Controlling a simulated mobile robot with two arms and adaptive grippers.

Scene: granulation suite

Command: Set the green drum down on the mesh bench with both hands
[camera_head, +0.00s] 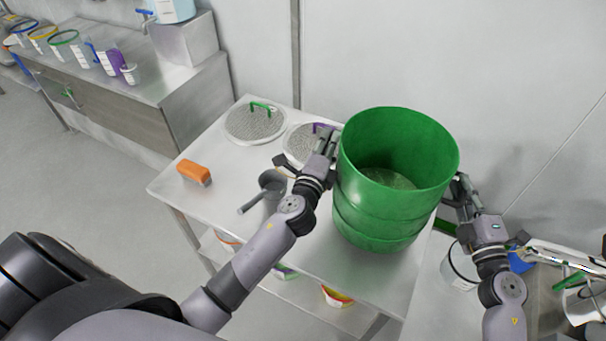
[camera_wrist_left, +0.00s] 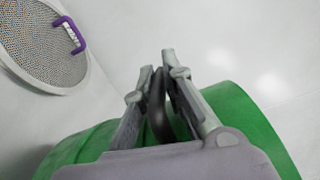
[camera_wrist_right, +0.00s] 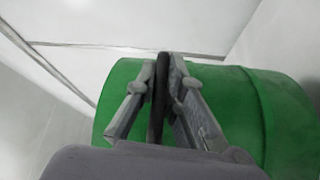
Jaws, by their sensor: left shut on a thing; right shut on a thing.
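The green drum (camera_head: 385,215) is upright and open at the top, in the right half of the head view, over the right end of the pale bench (camera_head: 235,172). I cannot tell whether its base touches the bench top. My left gripper (camera_head: 331,140) is shut on a dark handle at the drum's left side; the drum (camera_wrist_left: 240,115) also shows behind its fingers in the left wrist view. My right gripper (camera_head: 462,184) is shut on a dark handle at the right side; the drum (camera_wrist_right: 245,105) fills much of the right wrist view.
Two round mesh sieves, one green-handled (camera_head: 254,122) and one purple-handled (camera_head: 300,143), lie at the bench's back. An orange block (camera_head: 194,172) and a grey scoop (camera_head: 270,183) are left of the drum. A white bucket (camera_head: 459,268) stands below right. A wall rises behind.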

